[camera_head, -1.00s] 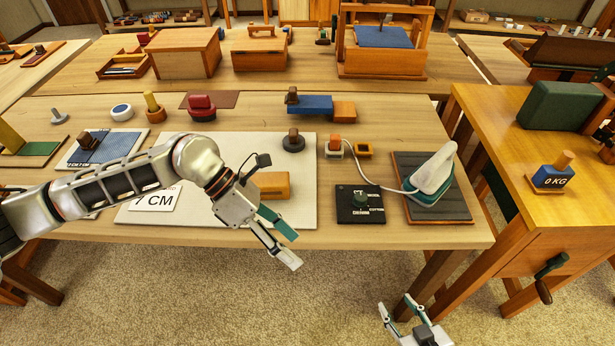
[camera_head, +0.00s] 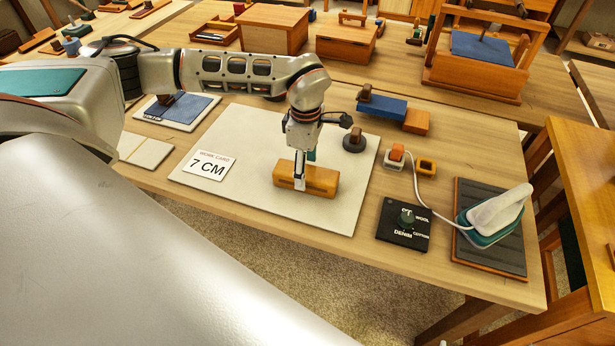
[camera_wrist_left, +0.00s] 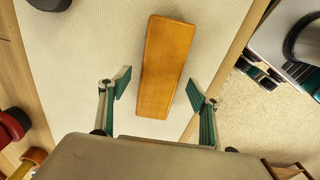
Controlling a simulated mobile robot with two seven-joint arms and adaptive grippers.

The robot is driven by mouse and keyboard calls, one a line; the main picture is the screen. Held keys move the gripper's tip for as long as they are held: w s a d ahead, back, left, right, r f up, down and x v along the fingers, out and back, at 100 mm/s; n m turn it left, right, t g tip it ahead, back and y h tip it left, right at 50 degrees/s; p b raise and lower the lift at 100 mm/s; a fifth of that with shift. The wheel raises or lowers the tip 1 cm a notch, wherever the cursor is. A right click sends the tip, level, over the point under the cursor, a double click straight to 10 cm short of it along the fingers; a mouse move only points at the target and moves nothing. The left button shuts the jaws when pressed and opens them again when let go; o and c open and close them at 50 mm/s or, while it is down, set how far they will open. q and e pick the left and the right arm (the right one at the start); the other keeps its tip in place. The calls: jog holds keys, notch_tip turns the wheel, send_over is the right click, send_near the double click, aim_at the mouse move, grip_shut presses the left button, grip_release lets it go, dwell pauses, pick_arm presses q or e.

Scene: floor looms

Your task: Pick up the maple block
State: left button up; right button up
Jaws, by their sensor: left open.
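The maple block (camera_head: 322,181), a long orange-brown wooden bar, lies flat on the pale board (camera_head: 240,140) on the table. My left gripper (camera_head: 301,180) points down at the block in the head view, with one finger in front of its near side. In the left wrist view, the block (camera_wrist_left: 165,65) lies lengthwise between the two spread teal-padded fingers of the left gripper (camera_wrist_left: 159,90), with a gap on each side. The left gripper is open and holds nothing. My right gripper is not seen.
A card reading 7 CM (camera_head: 209,165) lies left of the block. A dark round knobbed weight (camera_head: 355,139) stands behind it to the right. The table's front edge is close.

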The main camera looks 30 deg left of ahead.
aim_at(306, 172)
pick_arm(q)
notch_tip(306, 172, down, 3)
jog(key=shift+f, duration=0.15)
jog(key=c, duration=1.5)
